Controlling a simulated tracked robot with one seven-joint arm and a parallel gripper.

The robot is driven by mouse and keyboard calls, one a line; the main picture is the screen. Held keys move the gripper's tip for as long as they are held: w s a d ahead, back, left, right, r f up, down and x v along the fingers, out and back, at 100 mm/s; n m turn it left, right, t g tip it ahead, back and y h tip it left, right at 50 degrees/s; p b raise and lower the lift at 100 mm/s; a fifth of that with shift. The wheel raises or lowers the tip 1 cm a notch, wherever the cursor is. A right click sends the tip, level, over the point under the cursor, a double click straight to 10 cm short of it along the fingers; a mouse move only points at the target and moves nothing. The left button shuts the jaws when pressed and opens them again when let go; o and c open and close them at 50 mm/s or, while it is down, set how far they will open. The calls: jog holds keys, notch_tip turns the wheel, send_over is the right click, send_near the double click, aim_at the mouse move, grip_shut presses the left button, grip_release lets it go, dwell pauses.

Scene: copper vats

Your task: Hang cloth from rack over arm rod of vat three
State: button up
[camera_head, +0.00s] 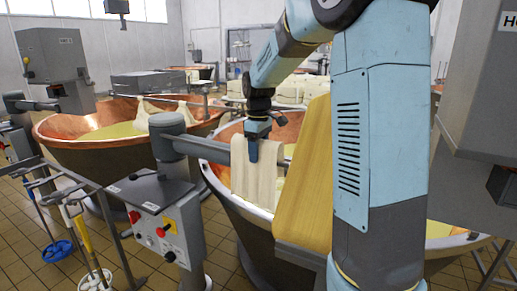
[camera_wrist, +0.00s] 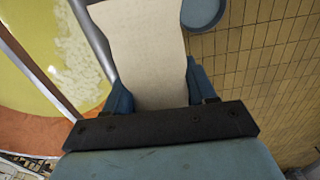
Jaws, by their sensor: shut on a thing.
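My gripper (camera_head: 256,145) is shut on the cream cloth (camera_head: 262,182), holding it by its upper part. The cloth hangs below the fingers over the near vat (camera_head: 222,190). A grey arm rod (camera_head: 205,148) runs right from a post to the cloth, which hides part of it. In the wrist view, the cloth (camera_wrist: 145,45) lies between the fingers (camera_wrist: 155,95), with a grey bar (camera_wrist: 90,30) beside it. I cannot tell whether the cloth touches or lies over the rod. No vat number is readable on the near vat.
A control box (camera_head: 165,220) with red buttons stands left of the near vat. A yellow board (camera_head: 308,180) stands close right of the cloth. Another copper vat (camera_head: 85,140) is behind left. Tools with blue and white ends (camera_head: 58,250) stand front left.

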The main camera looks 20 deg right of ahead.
jog(key=shift+f, duration=2.15)
jog(key=o, duration=1.2)
jog(key=shift+r, duration=0.1)
